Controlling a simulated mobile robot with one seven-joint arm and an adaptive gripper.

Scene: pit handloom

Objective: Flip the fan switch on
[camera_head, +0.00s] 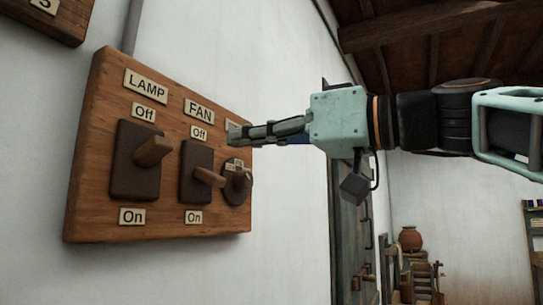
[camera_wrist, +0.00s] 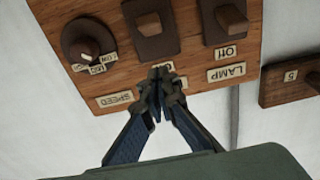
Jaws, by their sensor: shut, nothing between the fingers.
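The fan switch (camera_head: 209,178) is a brown lever on a dark plate at the middle of a wooden board, between a FAN/Off label above and an On label below. In the head view its lever slants downward toward On, while the lamp lever beside it slants upward. My gripper (camera_head: 236,137) is shut and empty, with its fingertips level with the Off label. In the wrist view, which is upside down, the fingertips (camera_wrist: 160,76) cover most of the fan labels, off the fan plate (camera_wrist: 153,45). Whether they touch the board cannot be told.
The lamp switch (camera_head: 152,150) is left of the fan switch on the board (camera_head: 90,205). A round speed knob (camera_head: 237,184) is at the right. Another wooden board (camera_wrist: 288,87) is mounted nearby. Free air lies below and in front of the board.

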